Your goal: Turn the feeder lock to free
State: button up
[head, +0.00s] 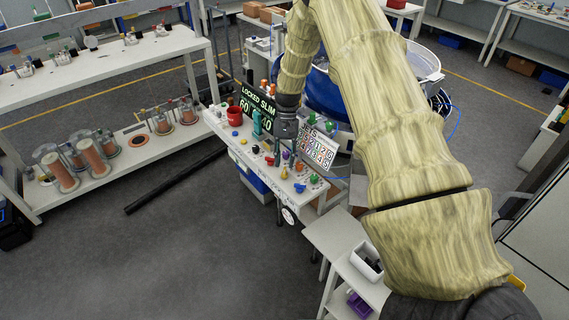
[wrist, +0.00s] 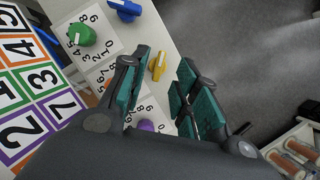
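A white control desk (head: 222,128) stands mid-picture in the head view, with coloured knobs along its top. A dark display (head: 258,103) behind it reads "LOCKED SLIM" above some numbers. I cannot tell which knob is the feeder lock. My gripper (head: 284,146) points down over the desk; its fingertips are hard to make out there. In the wrist view my gripper (wrist: 164,64) is open, with teal pads apart and nothing held. A yellow knob (wrist: 158,66) shows between the fingers, and a purple knob (wrist: 147,125) shows lower down, partly hidden.
A green knob (wrist: 82,36) and a blue knob (wrist: 125,9) sit on the desk beside numbered scales. A number board (head: 318,147) stands behind the desk's right part. A red round piece (head: 235,114) is at its left. Grey floor in front is mostly clear.

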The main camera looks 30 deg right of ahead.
aim_at(284, 171)
jog(key=shift+p+x, duration=0.4)
jog(key=shift+x, duration=1.15)
jog(key=shift+c, duration=0.2)
grip_shut()
